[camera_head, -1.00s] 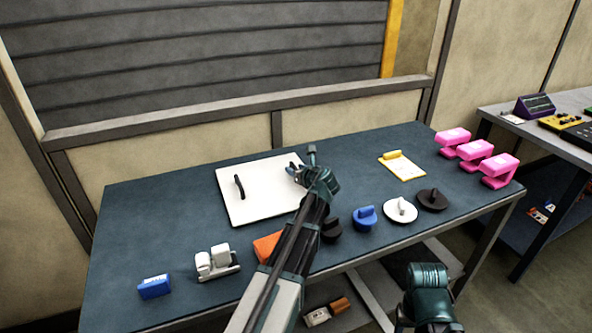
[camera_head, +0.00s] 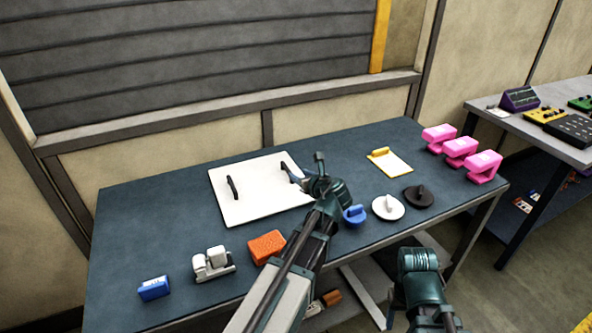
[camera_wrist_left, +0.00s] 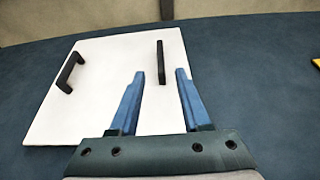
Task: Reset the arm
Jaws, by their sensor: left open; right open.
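My left gripper (camera_head: 299,175) reaches over the right side of a white panel that has two black handles. The panel (camera_head: 250,205) lies flat on the teal table. In the left wrist view the gripper (camera_wrist_left: 160,74) is open and empty, its blue fingers spread. The right black handle (camera_wrist_left: 161,62) stands in the gap just beyond the fingertips, apparently untouched. The left black handle (camera_wrist_left: 69,72) is clear of the fingers. Of my right arm (camera_head: 418,262), only links show at the lower right; its gripper fingers are not seen.
Along the table's (camera_head: 150,215) front stand a blue box (camera_head: 154,288), a white device (camera_head: 212,263), an orange block (camera_head: 266,246), and blue (camera_head: 354,214), white (camera_head: 388,207) and black (camera_head: 419,196) handled discs. A yellow clipboard (camera_head: 390,161) and pink clamps (camera_head: 460,151) are right.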

